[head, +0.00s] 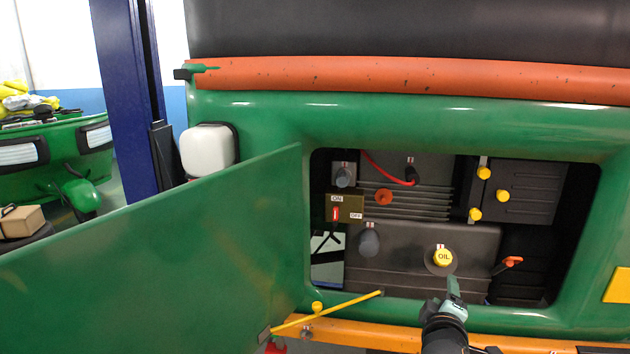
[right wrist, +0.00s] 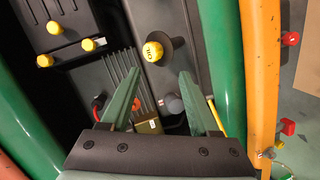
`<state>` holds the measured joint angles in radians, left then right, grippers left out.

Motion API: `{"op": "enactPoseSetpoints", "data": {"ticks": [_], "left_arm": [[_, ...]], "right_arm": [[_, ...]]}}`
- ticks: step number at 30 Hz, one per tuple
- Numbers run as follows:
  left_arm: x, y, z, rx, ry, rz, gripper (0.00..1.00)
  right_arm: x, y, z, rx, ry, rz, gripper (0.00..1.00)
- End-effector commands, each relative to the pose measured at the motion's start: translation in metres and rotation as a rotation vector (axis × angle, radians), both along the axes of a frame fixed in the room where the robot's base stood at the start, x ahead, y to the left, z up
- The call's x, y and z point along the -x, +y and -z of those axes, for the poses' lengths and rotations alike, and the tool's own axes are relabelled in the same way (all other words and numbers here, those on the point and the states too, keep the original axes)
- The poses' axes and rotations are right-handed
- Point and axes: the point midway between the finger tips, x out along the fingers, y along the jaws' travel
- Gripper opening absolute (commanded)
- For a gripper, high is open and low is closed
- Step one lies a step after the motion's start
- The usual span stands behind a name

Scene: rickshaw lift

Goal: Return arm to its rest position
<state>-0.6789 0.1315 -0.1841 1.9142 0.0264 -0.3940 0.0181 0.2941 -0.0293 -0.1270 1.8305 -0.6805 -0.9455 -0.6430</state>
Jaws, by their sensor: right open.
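My right gripper (head: 453,293) is in front of the lower edge of the open engine bay in the head view, just below the yellow oil cap (head: 443,257). In the right wrist view its two green fingers (right wrist: 162,96) are spread apart with nothing between them. The oil cap also shows in the right wrist view (right wrist: 153,51), beyond the fingertips and apart from them. It sits on the dark engine block (head: 400,245). My left gripper does not show in either view.
The green hatch door (head: 170,260) stands open at the left, with a yellow rod (head: 340,309) at its lower edge. A switch box (head: 345,208) and an orange-handled dipstick (head: 511,262) are inside the bay. An orange bumper bar (head: 370,333) runs below. A blue post (head: 125,90) stands at the left.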

Motion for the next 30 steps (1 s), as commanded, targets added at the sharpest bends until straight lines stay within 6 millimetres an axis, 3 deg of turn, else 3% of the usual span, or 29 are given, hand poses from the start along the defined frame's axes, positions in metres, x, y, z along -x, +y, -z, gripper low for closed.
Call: {"op": "enactPoseSetpoints", "data": {"ticks": [1,6,8,12,15,18,22,25,30], "left_arm": [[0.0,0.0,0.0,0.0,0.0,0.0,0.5],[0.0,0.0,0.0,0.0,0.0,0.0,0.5],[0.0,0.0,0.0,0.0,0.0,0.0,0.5],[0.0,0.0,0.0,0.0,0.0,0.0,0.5],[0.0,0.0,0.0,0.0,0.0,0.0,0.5],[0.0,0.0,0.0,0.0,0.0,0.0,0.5],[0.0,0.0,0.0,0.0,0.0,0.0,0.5],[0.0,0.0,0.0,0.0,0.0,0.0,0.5],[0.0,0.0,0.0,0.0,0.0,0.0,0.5]], "right_arm": [[0.014,0.008,0.041,-0.066,0.035,-0.037,0.62],[0.069,0.039,0.145,-0.338,0.114,-0.125,0.62],[0.096,0.049,0.177,-0.442,0.146,-0.137,0.62],[0.166,0.072,0.241,-0.701,0.221,-0.129,0.62],[0.217,0.085,0.272,-0.876,0.268,-0.094,0.62],[0.259,0.094,0.292,-1.019,0.303,-0.048,0.62],[0.294,0.1,0.304,-1.134,0.326,0.001,0.62],[0.304,0.103,0.307,-1.174,0.331,0.021,0.62],[0.306,0.103,0.307,-1.182,0.332,0.024,0.62]]}}
